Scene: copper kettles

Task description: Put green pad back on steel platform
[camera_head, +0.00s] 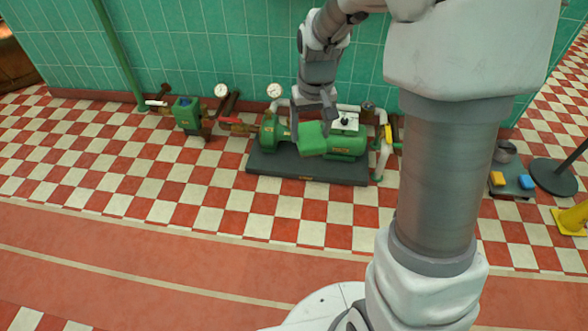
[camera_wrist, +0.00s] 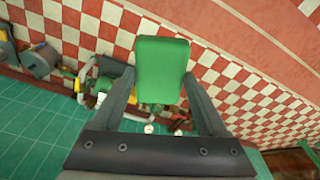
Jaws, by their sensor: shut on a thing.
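The green pad (camera_head: 312,139) is a flat block with rounded corners. My gripper (camera_head: 314,118) is shut on it and holds it in front of the green pump on the dark base, on the camera side. In the wrist view the pad (camera_wrist: 162,68) sits between the two fingers and extends beyond their tips. The likely steel platform (camera_head: 513,193) is a low grey plate on the floor at the right, well apart from my gripper. A yellow pad (camera_head: 497,179) and a blue pad (camera_head: 527,182) lie on its front part.
The green pump (camera_head: 346,148) stands on a dark base (camera_head: 270,168) with pipes and gauges. A grey round object (camera_head: 504,153) is at the platform's back. A dark round stand (camera_head: 553,177) and a yellow cone (camera_head: 575,217) are right. The checkered floor in front is clear.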

